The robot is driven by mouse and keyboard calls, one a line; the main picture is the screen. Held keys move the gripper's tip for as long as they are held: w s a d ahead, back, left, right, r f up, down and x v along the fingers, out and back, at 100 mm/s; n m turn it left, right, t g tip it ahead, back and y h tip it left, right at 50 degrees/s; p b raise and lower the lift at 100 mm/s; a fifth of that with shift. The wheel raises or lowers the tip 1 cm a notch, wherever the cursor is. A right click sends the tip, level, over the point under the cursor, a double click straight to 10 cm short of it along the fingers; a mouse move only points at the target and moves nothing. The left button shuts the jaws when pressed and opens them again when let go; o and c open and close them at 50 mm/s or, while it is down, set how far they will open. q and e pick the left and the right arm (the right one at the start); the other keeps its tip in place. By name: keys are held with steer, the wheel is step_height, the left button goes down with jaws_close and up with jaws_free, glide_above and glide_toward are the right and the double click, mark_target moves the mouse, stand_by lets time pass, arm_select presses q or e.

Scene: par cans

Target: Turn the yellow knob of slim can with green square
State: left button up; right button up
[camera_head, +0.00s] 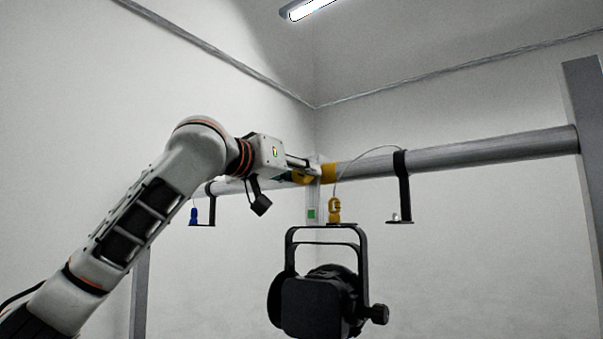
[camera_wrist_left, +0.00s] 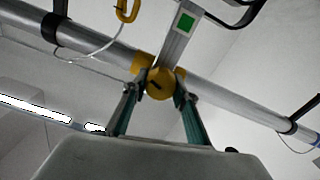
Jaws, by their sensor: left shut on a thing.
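The slim can (camera_head: 313,192) is a narrow light-grey body hanging at the bar, with a green square (camera_head: 311,214) low on it. The green square also shows in the left wrist view (camera_wrist_left: 185,22). The can's yellow knob (camera_wrist_left: 159,83) is round with a dark slot and sits in front of the bar between yellow clamp parts (camera_wrist_left: 141,67). My left gripper (camera_head: 304,175) reaches in from the left at bar height. In the left wrist view its green-padded fingers (camera_wrist_left: 160,94) are closed around the knob from both sides. The fingers partly hide the knob in the head view. My right gripper is not in view.
A large black can (camera_head: 318,303) with a yoke hangs below, close to the slim can. A yellow carabiner (camera_head: 334,211) with a thin cable is above it. A black bracket (camera_head: 403,187) hangs from the grey bar (camera_head: 480,150). A blue carabiner (camera_head: 194,215) is left.

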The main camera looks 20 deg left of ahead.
arm_select(q)
steer(key=m, duration=0.5)
steer(key=shift+d+f+m, duration=0.1)
steer(key=shift+d+m, duration=0.05)
steer(key=shift+m, duration=0.15)
steer(key=m, duration=0.6)
steer(key=shift+d, duration=0.1)
steer(key=m, duration=0.6)
steer(key=shift+f+m, duration=0.15)
steer(key=shift+m, duration=0.25)
steer(key=m, duration=0.5)
steer(key=shift+s, duration=0.1)
steer(key=m, duration=0.5)
steer(key=shift+m, duration=0.4)
steer(key=m, duration=0.6)
steer(key=shift+a, duration=0.2)
steer(key=m, duration=0.5)
steer(key=shift+m, duration=0.4)
steer(key=m, duration=0.5)
steer(key=shift+a, duration=0.15)
steer(key=shift+m, duration=0.3)
